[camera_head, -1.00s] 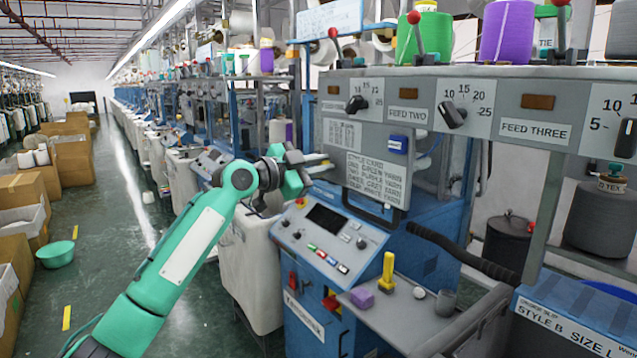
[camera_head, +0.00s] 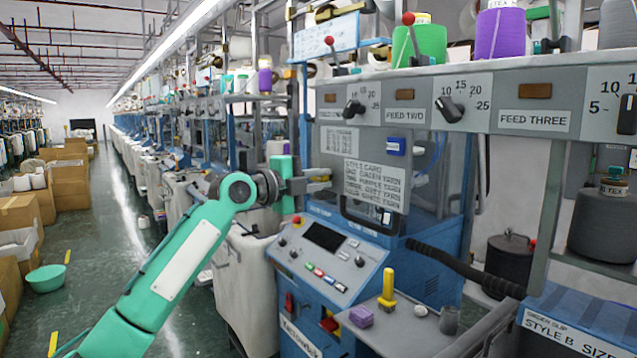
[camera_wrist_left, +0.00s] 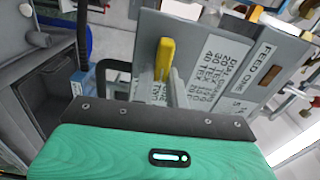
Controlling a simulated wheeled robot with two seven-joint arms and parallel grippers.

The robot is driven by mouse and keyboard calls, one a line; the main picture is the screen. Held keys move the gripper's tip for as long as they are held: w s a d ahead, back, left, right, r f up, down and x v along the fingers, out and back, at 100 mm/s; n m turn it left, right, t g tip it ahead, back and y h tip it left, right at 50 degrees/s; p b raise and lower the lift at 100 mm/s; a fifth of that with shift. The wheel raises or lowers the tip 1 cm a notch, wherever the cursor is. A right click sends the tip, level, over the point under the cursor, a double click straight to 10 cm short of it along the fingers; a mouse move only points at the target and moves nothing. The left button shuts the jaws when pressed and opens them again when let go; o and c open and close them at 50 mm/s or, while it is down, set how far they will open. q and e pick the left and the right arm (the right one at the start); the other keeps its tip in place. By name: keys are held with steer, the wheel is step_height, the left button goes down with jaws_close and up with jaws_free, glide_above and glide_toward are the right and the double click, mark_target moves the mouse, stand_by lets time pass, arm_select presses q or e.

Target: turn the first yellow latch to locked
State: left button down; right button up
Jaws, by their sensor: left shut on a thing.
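My left gripper (camera_head: 312,181) reaches the left edge of the grey feed panel, its green end upright. It is shut on the yellow latch, which shows in the left wrist view (camera_wrist_left: 165,58) standing out from the panel beside the FEED ONE plate (camera_wrist_left: 264,65). In that view the latch stands roughly upright, its lower part hidden near the grey fingers. In the head view the gripper covers most of the latch, and I cannot read its lock marks. My right gripper is not in view.
A blue control console (camera_head: 325,250) stands below the gripper. A small shelf holds a yellow-handled piece (camera_head: 387,288), a purple block (camera_head: 361,316) and a grey cup (camera_head: 449,319). A black bar-shaped handle (camera_head: 375,226) juts below the panel.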

arm_select(q)
steer(key=shift+f+m, duration=0.15)
steer(key=shift+m, duration=0.25)
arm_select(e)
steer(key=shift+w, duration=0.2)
arm_select(q)
steer(key=c, duration=1.4)
jaws_free()
steer(key=shift+s+a, duration=0.1)
steer(key=shift+a, duration=0.05)
steer(key=b+v, duration=0.3)
steer(key=v, duration=1)
steer(key=shift+a, duration=0.2)
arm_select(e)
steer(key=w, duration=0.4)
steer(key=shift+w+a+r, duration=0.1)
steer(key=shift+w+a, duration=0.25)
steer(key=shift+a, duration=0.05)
arm_select(q)
steer(key=shift+s, duration=0.1)
